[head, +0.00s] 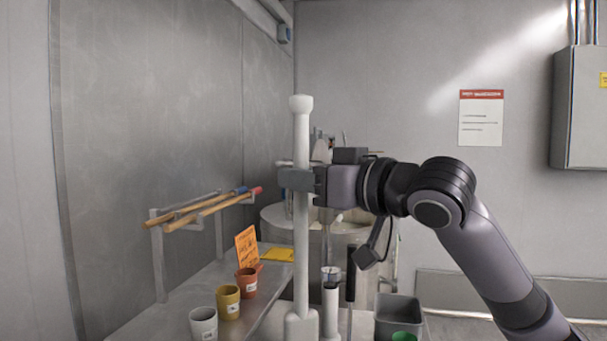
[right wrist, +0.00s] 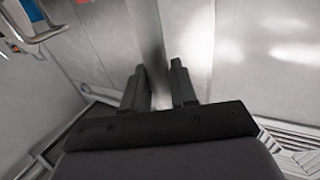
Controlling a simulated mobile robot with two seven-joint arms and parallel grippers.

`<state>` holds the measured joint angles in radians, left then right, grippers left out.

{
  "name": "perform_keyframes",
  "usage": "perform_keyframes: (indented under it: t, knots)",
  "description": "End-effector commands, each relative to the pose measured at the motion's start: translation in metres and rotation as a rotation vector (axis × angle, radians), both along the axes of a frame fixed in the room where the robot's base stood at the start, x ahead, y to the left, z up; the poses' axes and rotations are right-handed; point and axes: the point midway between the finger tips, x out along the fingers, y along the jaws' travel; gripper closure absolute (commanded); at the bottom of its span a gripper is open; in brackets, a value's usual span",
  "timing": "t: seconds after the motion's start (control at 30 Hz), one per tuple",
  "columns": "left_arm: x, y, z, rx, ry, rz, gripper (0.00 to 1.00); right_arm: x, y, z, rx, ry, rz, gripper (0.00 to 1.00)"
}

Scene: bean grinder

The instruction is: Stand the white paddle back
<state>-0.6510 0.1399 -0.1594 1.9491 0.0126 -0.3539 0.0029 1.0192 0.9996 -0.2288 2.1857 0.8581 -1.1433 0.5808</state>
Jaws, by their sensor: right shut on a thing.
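The white paddle (head: 301,245) stands upright in the middle of the head view, with a round knob at its top and a wider part at the bottom edge of the picture. Its lowest end is out of view. My right gripper (head: 298,180) comes in from the right and is shut on the upper shaft, below the knob. In the right wrist view, the two dark fingers (right wrist: 158,92) point away from the camera. The paddle is hard to make out there. My left gripper is not in view.
A rack (head: 158,222) holding wooden-handled tools stands at the left. Below it, a grey cup (head: 203,324), a yellow cup (head: 228,302) and a red-brown cup (head: 246,282) line the bench. A large metal drum (head: 275,216) is behind the paddle. A grey bin (head: 399,308) stands lower right.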

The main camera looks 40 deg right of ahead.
Motion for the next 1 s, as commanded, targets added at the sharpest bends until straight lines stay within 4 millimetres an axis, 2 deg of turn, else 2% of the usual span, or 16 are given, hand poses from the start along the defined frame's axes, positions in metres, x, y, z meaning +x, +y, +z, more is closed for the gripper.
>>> perform_keyframes:
  t: [0.03, 0.2, 1.0]
  knots:
    - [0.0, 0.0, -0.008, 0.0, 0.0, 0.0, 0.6, -0.001, 0.0, -0.008, 0.0, -0.004, -0.001, 1.0]
    - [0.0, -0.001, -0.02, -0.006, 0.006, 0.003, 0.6, 0.0, 0.0, -0.025, 0.0, -0.004, -0.001, 1.0]
    - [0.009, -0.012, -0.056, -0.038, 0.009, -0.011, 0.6, 0.0, 0.0, -0.103, 0.001, -0.004, -0.001, 1.0]
